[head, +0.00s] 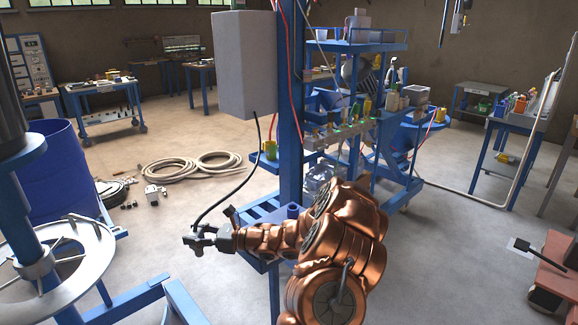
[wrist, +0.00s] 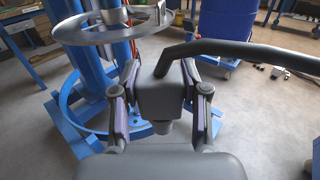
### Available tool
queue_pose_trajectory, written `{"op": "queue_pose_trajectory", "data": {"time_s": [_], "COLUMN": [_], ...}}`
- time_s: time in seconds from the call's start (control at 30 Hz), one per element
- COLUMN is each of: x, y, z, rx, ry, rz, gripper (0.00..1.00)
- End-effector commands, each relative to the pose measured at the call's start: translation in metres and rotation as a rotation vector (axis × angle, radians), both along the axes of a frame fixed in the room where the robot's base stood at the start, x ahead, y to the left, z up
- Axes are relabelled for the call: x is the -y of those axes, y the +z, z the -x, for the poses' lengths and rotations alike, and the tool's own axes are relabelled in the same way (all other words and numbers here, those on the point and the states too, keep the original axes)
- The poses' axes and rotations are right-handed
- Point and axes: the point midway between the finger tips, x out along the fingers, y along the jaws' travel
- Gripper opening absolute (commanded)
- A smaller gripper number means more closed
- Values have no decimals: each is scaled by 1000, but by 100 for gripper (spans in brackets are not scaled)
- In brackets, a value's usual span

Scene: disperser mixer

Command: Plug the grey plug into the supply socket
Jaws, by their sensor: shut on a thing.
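The grey plug (wrist: 158,95) is a dark grey block with a narrower round end, gripped between the two purple-padded fingers of my gripper (wrist: 160,112) in the wrist view. Its thick black cable (wrist: 245,47) leaves toward the right. In the head view my gripper (head: 199,239) is at the lower left centre, in the air. The cable (head: 222,190) runs up from there to the underside of a grey box (head: 245,62) on a blue post. The plug is too small to make out clearly in the head view. I cannot identify the supply socket in either view.
A blue stand with a metal ring (head: 62,262) is at left, by a blue drum (head: 60,175). The blue post (head: 290,120) rises close to my arm. A coiled hose (head: 185,167) lies on the floor. A blue shelved cart (head: 375,110) stands behind.

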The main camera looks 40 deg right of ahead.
Motion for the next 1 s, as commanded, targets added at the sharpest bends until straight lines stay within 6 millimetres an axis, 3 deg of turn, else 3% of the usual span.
{"op": "queue_pose_trajectory", "data": {"time_s": [0.03,0.27,0.5,0.6,0.8,1.0], "x": [21,122,227,263,307,321], "y": [10,46,87,102,121,126], "z": [-2,2,26,40,61,69], "rx": [4,3,4,3,2,1], "ry": [-45,-262,-486,-566,-668,-700], "rz": [1,-2,2,-1,-1,-3], "gripper": [0,0,0,0,0,0]}}
